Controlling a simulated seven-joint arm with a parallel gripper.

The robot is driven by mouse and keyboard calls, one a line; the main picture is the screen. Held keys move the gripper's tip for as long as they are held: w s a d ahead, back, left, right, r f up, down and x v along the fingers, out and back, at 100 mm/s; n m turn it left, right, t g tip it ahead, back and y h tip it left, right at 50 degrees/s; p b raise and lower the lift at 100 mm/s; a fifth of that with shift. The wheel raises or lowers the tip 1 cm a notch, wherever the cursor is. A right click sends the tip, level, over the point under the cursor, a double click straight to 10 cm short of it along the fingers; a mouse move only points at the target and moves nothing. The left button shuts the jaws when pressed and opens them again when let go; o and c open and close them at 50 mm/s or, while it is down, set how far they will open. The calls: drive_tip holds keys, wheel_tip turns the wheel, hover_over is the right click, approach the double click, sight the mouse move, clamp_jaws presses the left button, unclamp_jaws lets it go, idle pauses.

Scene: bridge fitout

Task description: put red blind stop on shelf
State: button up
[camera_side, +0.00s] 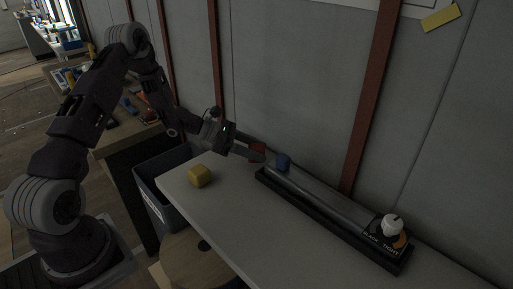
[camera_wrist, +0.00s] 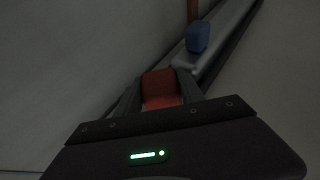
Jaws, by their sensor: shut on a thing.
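The red blind stop (camera_wrist: 162,84) is a small red block between the fingers of my gripper (camera_wrist: 160,98) in the wrist view. In the side view the red blind stop (camera_side: 258,148) shows at the fingertips of my gripper (camera_side: 256,153), partly hidden by a finger. My gripper is shut on it, near the left end of a long dark rail unit (camera_side: 330,203) on the pale shelf (camera_side: 222,210). From these views I cannot tell whether the red stop touches the rail or the shelf.
A blue block (camera_side: 283,162) sits on the rail's left end, just right of my gripper. A white knob (camera_side: 391,226) is at the rail's right end. A dark bin (camera_side: 163,190) stands below left.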

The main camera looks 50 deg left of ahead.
drive_tip(key=o, duration=1.1)
